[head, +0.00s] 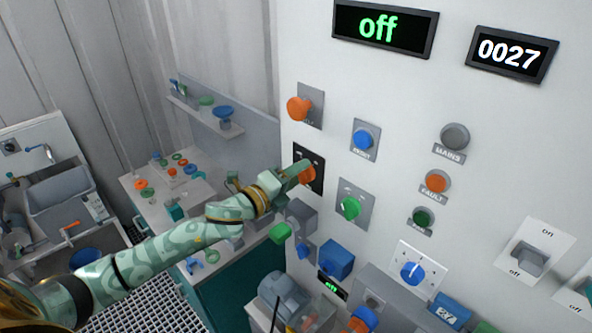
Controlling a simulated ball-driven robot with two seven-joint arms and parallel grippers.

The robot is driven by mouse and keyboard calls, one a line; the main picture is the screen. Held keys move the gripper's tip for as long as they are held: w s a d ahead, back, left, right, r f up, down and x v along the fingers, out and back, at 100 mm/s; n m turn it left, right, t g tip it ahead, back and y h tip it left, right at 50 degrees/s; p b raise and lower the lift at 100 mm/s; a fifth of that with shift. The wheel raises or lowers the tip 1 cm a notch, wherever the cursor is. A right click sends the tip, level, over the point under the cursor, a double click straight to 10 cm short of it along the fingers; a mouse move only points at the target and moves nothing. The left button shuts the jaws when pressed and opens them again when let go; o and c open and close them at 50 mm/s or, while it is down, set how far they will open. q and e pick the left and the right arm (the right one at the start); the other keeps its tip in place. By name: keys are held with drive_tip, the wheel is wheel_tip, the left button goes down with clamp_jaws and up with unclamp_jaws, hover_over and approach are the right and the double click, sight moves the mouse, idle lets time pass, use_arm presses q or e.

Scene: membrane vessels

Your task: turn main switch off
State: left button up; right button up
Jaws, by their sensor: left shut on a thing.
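The main switch looks to be the orange knob (308,175) on a black plate on the white panel (400,110); its label is too small to read. My left gripper (297,171) is shut on this knob and hides part of it, so its pointer position cannot be told. The upper display (379,28) reads "off" in green. The round lamp marked MAINS (454,136) is grey and unlit. My right gripper is not in view.
An orange mushroom button (298,108) is above the gripper. A blue button (366,138) and a green knob (350,207) are close on the right. A grey box (301,215) juts out below. A bench (150,198) with small parts stands left.

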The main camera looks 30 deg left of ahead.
use_arm(q)
drive_tip(key=shift+n+p, duration=0.65)
drive_tip(key=shift+n, duration=0.85)
drive_tip(key=o, duration=1)
drive_tip(key=shift+a, duration=0.1)
drive_tip(key=shift+c, duration=0.2)
drive_tip(key=b+v, duration=0.4)
drive_tip(key=v, duration=1.2)
drive_tip(key=shift+s+a+f, duration=0.1)
drive_tip(key=shift+s, duration=0.05)
